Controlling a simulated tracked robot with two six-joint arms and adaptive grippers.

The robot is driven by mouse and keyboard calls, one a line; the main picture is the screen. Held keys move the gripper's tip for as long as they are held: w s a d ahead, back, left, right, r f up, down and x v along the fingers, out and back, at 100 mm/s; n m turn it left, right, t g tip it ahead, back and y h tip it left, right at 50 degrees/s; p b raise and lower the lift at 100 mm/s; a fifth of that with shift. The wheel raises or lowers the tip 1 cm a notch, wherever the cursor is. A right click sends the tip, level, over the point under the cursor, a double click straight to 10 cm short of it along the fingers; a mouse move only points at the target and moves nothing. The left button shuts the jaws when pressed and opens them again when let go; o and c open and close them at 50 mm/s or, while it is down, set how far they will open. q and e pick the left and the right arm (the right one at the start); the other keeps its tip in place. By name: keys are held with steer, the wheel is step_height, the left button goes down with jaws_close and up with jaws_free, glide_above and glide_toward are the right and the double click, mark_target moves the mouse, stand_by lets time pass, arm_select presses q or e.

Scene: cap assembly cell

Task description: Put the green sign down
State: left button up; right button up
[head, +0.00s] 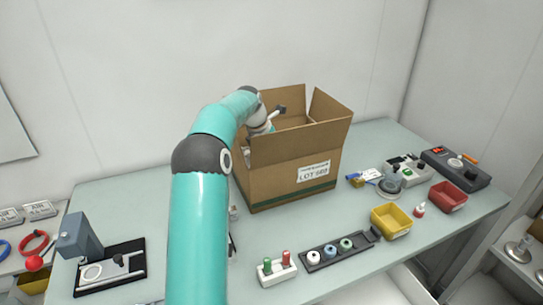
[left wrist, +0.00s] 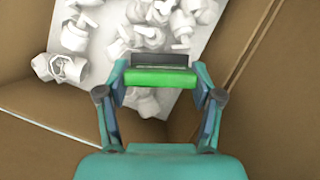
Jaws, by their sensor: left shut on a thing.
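The green sign (left wrist: 160,77), a bright green strip with a dark grey block along its far side, is between the fingers of my left gripper (left wrist: 160,82) in the left wrist view. The gripper is shut on it. Below it, inside the open cardboard box, several white parts (left wrist: 150,35) lie on a pale sheet. I cannot tell the sign's height above them. In the head view my left arm reaches over the near left wall of the cardboard box (head: 295,178); its fingers and the sign are hidden or too small to tell. My right gripper is not in view.
The box flaps stand up around my left wrist. Right of the box are a yellow bin (head: 391,220), a red bin (head: 448,197) and small devices. A black rack (head: 338,250) and a red-and-green pair (head: 277,268) stand in front. A black fixture (head: 108,268) stands left.

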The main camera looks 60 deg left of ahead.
arm_select(q)
steer(key=o, duration=0.9)
steer(key=shift+c, duration=0.2)
steer(key=v, duration=1.2)
